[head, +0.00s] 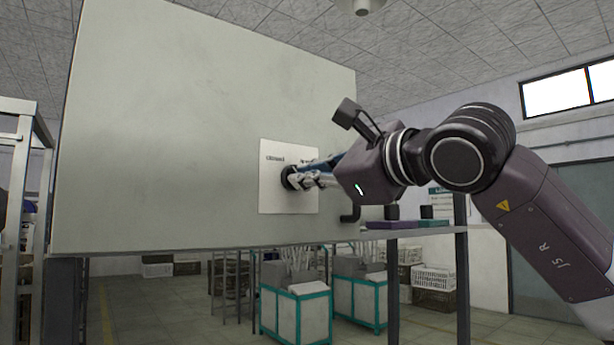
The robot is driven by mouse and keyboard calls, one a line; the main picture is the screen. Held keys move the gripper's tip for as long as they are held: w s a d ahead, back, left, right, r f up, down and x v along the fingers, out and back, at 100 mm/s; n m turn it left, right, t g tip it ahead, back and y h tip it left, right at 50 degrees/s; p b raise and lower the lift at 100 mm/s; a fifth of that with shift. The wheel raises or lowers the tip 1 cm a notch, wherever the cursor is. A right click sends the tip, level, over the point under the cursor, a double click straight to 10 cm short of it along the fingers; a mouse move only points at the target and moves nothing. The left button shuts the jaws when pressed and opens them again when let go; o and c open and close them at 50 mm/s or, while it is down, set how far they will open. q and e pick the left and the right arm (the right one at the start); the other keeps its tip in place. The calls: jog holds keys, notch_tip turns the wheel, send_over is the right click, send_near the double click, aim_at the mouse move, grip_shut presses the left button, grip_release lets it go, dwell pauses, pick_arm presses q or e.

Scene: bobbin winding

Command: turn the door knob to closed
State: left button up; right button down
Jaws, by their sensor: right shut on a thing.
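The door knob (285,178) is a small dark round knob on a white square plate (272,200), set on a large grey-green panel (160,150). The plate bears a dark label at its upper left and another at its upper right, partly hidden by my gripper; the lettering is too small to read surely. My right gripper (296,179) comes in from the right and is shut on the knob, its fingers covering much of it. I cannot tell which way the knob points. My left gripper is not in view.
A dark bent handle (350,214) sits at the panel's lower right edge. A shelf (420,232) with purple and teal items stands to its right. Teal-framed machines (295,310) and crates (434,277) stand behind, below the panel. A metal rack (38,200) is at the left.

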jog(key=c, duration=2.1)
grip_release()
jog(key=v, duration=1.2)
jog(key=shift+s, duration=0.1)
